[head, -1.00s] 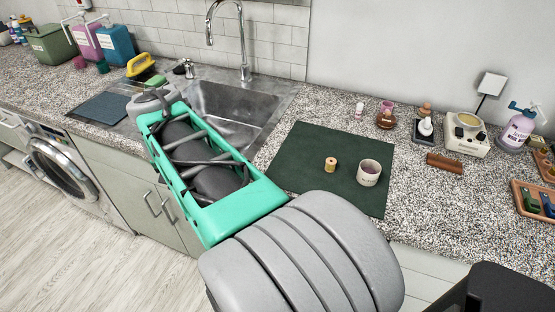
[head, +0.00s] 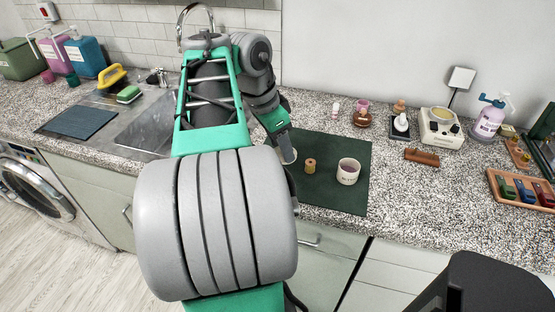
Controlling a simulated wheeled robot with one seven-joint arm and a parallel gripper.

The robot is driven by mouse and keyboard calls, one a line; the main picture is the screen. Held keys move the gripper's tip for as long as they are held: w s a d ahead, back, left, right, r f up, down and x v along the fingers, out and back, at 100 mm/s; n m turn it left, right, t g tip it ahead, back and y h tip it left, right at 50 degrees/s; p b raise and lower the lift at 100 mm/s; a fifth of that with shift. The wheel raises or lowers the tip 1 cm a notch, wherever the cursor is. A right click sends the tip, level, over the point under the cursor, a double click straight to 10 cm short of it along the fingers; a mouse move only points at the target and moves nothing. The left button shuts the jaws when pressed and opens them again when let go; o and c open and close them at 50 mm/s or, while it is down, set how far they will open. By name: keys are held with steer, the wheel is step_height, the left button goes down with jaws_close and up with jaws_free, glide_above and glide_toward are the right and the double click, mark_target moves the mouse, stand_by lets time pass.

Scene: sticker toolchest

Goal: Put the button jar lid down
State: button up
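An open pale jar (head: 348,172) with small dark lettering stands upright on the dark green mat (head: 335,196). It is probably the button jar; no lid is on it. A small yellow-orange spool-like thing (head: 310,166) with a reddish-brown top stands to its left. My gripper (head: 288,156) points down at the mat's left edge, left of the spool-like thing and apart from the jar. Something pale shows at its tip, but I cannot tell whether that is the lid or the fingers. The lid is not clearly visible anywhere.
Along the back of the counter (head: 450,185) stand small bottles, a weighing device (head: 440,127) and a lilac pump bottle (head: 488,122). A brown block (head: 421,155) lies right of the mat. A wooden tray (head: 494,190) is at right. The mat's front right is clear.

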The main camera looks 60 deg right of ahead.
steer(key=w+d+f, duration=0.1)
steer(key=d+f, duration=0.1)
steer(key=w+d+f, duration=0.1)
steer(key=f, duration=0.1)
steer(key=w+d+f+b, duration=0.1)
steer(key=d+f, duration=0.1)
steer(key=shift+w+d+f, duration=0.35)
steer(key=shift+f, duration=0.05)
steer(key=shift+f+b, duration=0.3)
steer(key=shift+f, duration=1.2)
steer(key=shift+f, duration=0.15)
steer(key=o, duration=1.3)
steer(key=shift+o, duration=0.2)
